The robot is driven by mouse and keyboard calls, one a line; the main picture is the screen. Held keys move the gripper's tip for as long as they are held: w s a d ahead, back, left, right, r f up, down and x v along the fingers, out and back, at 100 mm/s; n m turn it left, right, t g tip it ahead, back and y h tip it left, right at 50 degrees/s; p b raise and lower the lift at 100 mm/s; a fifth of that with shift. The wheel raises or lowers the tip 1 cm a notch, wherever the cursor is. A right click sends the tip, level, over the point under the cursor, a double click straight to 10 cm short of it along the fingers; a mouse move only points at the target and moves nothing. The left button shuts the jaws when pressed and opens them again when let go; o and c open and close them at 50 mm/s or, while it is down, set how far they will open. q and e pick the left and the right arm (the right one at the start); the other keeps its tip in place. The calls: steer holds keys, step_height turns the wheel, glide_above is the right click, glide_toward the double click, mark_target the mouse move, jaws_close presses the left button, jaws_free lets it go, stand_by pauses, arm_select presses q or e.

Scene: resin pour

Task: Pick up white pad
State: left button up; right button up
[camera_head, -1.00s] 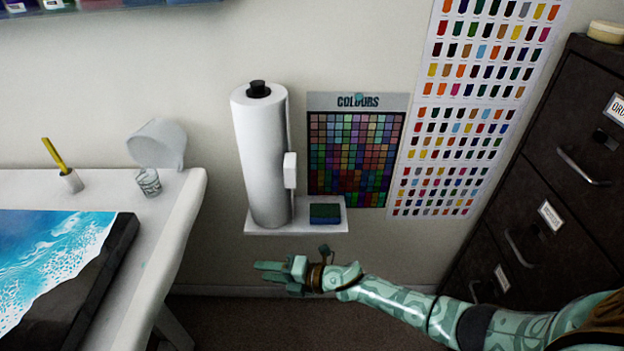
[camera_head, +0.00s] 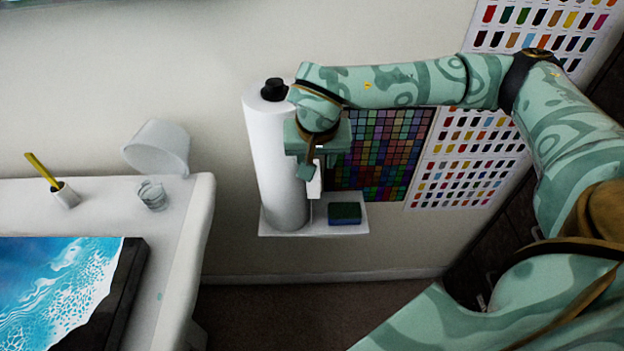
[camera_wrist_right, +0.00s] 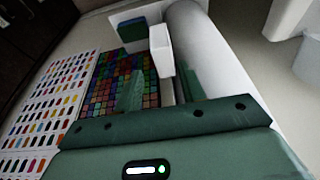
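The white pad (camera_head: 315,182) is a small upright white block beside the tall white paper roll (camera_head: 277,170). In the head view my right gripper partly covers it; the right wrist view shows the pad (camera_wrist_right: 161,50) more fully, just beyond the fingers. My right gripper (camera_head: 308,172) points down in front of the roll, just above the pad's visible part. In the wrist view its fingers (camera_wrist_right: 155,92) look apart, with nothing held between them. Whether a finger touches the pad cannot be told. My left gripper is not in view.
A green-and-blue sponge (camera_head: 345,213) lies on the small white wall shelf (camera_head: 300,229) right of the roll. A colour chart (camera_head: 385,150) hangs behind. On the left, a white table (camera_head: 190,220) carries a blue resin picture (camera_head: 60,275), a clear cup (camera_head: 152,195) and a tilted white container (camera_head: 158,147).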

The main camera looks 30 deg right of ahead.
mark_target(313, 188)
steer(key=x, duration=0.3)
steer(key=shift+w+a+f+b, duration=0.1)
steer(key=shift+w+f+b, duration=0.05)
steer(key=shift+b, duration=0.15)
steer(key=x, duration=0.1)
steer(key=b+x, duration=0.1)
steer(key=x, duration=0.3)
steer(key=shift+w+b, duration=0.3)
steer(key=shift+w, duration=0.05)
steer(key=c, duration=0.9)
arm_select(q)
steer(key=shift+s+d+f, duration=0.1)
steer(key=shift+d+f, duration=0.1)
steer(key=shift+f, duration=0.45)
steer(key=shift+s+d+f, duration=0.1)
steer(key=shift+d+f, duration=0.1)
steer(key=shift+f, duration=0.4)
arm_select(e)
steer(key=shift+o, duration=0.2)
